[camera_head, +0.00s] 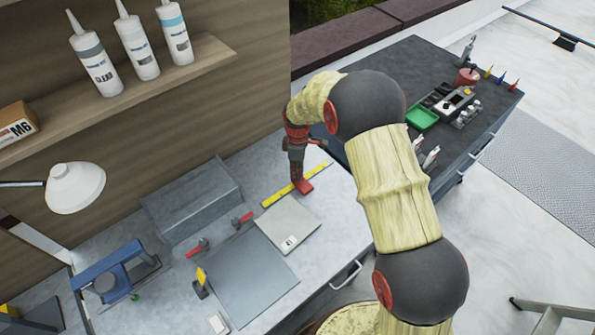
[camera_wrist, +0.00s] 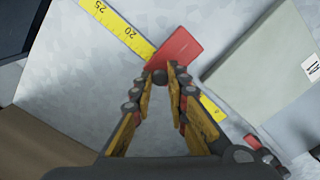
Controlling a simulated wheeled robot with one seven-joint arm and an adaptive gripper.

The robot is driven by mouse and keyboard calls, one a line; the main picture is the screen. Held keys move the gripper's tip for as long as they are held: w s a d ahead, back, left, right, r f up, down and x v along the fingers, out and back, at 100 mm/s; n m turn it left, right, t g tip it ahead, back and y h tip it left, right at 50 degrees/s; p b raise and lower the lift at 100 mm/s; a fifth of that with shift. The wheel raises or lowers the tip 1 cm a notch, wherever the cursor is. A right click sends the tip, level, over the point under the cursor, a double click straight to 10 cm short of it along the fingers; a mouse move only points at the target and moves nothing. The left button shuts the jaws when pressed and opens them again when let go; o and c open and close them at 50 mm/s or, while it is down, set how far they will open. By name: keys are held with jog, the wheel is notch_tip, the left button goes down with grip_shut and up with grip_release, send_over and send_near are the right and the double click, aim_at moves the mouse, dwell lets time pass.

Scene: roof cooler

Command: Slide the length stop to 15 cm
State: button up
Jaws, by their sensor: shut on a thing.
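The length stop is a red block (camera_wrist: 176,48) on a yellow ruler (camera_wrist: 128,33). In the head view the red stop (camera_head: 305,186) sits near the middle of the yellow ruler (camera_head: 280,195). My gripper (camera_wrist: 163,78) is shut on the near part of the stop in the wrist view. The head view shows my gripper (camera_head: 299,178) coming down from above onto it. No 15 mark is readable; the stop and my fingers cover that stretch. The ruler shows again right of my fingers.
A pale flat plate (camera_head: 288,222) lies close beside the ruler, with a dark mat (camera_head: 245,275) nearer. Red-handled tools (camera_head: 241,219) and a grey box (camera_head: 190,202) lie left. A dark cart (camera_head: 450,130) with a green tray (camera_head: 421,118) stands right.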

grip_shut()
dwell(0.3)
jog(key=w+d, duration=0.2)
jog(key=d, duration=0.1)
jog(key=shift+w+d, duration=0.2)
jog(key=shift+d, duration=0.05)
jog(key=o, duration=0.7)
grip_release()
jog(key=shift+s+a, duration=0.1)
notch_tip(320, 180, up, 12)
jog(key=shift+r, duration=0.1)
dwell(0.3)
